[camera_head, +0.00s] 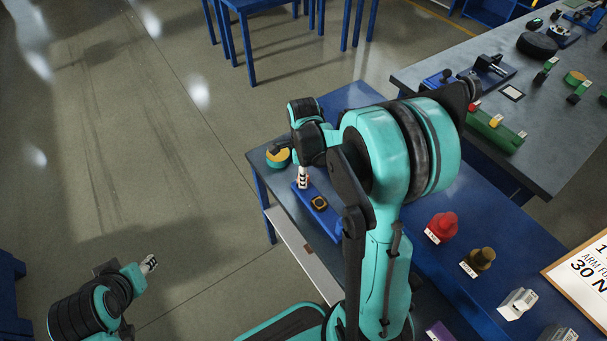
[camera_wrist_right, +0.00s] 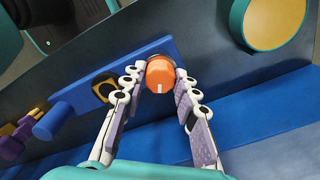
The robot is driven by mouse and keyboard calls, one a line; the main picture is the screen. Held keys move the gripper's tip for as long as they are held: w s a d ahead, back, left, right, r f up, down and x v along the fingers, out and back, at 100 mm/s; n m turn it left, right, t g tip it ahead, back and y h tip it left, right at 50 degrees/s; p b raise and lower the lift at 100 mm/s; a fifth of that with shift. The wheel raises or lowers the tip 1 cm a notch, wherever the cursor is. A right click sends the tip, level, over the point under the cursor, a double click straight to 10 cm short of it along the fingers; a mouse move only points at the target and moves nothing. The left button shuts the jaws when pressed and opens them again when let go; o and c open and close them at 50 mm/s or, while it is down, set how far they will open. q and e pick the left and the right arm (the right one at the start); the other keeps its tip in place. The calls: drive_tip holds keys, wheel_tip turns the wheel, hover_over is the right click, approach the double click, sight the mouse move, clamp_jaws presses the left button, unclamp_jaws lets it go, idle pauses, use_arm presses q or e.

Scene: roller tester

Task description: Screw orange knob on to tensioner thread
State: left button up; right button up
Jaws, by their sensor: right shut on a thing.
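The orange knob (camera_wrist_right: 160,74) is between the fingertips of my right gripper (camera_wrist_right: 158,84) in the right wrist view, with a white mark on its face. The gripper is shut on it. The knob is at a blue bar (camera_wrist_right: 133,63); I cannot tell whether it touches it. The tensioner thread is not visible. In the head view my right gripper (camera_head: 302,180) points down at the far end of the blue bar (camera_head: 331,221), and the knob is mostly hidden there. My left gripper (camera_head: 149,264) is over the floor at lower left, away from the bench; its finger opening is unclear.
A yellow-topped teal round thing (camera_head: 278,158) stands close by at the bench corner. Red (camera_head: 441,227) and brown (camera_head: 481,259) parts stand further right on the blue bench.

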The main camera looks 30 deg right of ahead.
clamp_jaws()
drive_tip(key=m, duration=0.2)
drive_tip(key=shift+m, duration=0.4)
drive_tip(key=o, duration=1)
unclamp_jaws()
drive_tip(key=shift+c, duration=0.2)
wheel_tip(320, 180, up, 12)
drive_tip(key=s+a+n+t, duration=0.3)
drive_tip(key=s+a+n, duration=0.2)
drive_tip(key=n, duration=0.8)
drive_tip(key=s+a+n+t, duration=0.4)
drive_tip(key=s+a+n, duration=0.1)
drive_tip(key=n, duration=0.9)
drive_tip(key=shift+s+a+r, duration=0.15)
drive_tip(key=shift+s+a, duration=0.2)
drive_tip(key=shift+s, duration=0.2)
